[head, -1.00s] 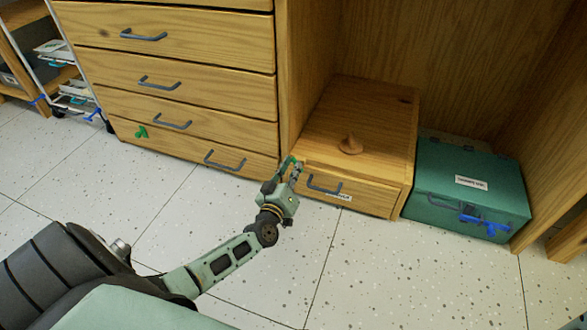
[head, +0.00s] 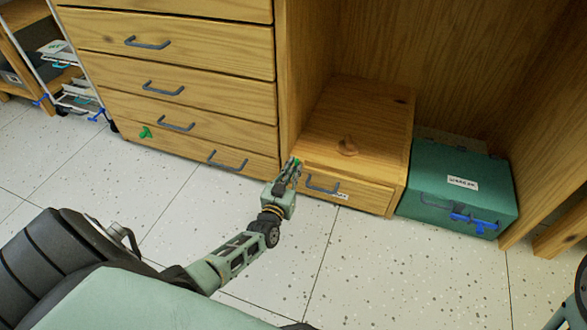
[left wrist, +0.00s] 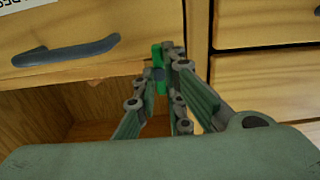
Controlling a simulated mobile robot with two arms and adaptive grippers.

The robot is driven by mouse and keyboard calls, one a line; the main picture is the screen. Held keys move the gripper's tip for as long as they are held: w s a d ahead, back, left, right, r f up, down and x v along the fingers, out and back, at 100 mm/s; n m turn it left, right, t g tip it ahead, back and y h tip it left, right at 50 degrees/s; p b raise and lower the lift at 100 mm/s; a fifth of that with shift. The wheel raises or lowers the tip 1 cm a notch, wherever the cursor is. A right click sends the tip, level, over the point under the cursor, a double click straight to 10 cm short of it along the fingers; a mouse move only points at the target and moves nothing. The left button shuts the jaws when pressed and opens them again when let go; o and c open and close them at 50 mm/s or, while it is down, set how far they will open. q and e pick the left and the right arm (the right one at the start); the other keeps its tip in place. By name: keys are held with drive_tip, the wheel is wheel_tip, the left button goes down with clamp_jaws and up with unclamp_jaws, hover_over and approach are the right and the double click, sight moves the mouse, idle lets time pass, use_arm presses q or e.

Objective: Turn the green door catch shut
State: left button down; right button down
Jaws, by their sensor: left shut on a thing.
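The green door catch (left wrist: 157,72) is at the edge of the small wooden box's front. In the left wrist view it sits between the fingertips of my left gripper (left wrist: 164,62), which is shut on it. In the head view my left gripper (head: 292,168) is at the upper left corner of the box front (head: 360,193). Its fingers cover most of the catch there, so I cannot tell the catch's exact angle. My right gripper is not in view.
The box's grey handle (head: 323,187) is just right of my left gripper. A brown knob-like piece (head: 347,147) is on the box top. A drawer chest (head: 190,95) stands left, with another green piece (head: 145,132) low on it. A green case (head: 460,190) stands right. Floor in front is clear.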

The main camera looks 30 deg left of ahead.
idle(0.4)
use_arm(q)
drive_tip(key=c, duration=1.8)
unclamp_jaws()
drive_tip(key=shift+c, duration=0.2)
drive_tip(key=shift+s, duration=0.1)
drive_tip(key=v, duration=1.2)
drive_tip(key=shift+f, duration=0.1)
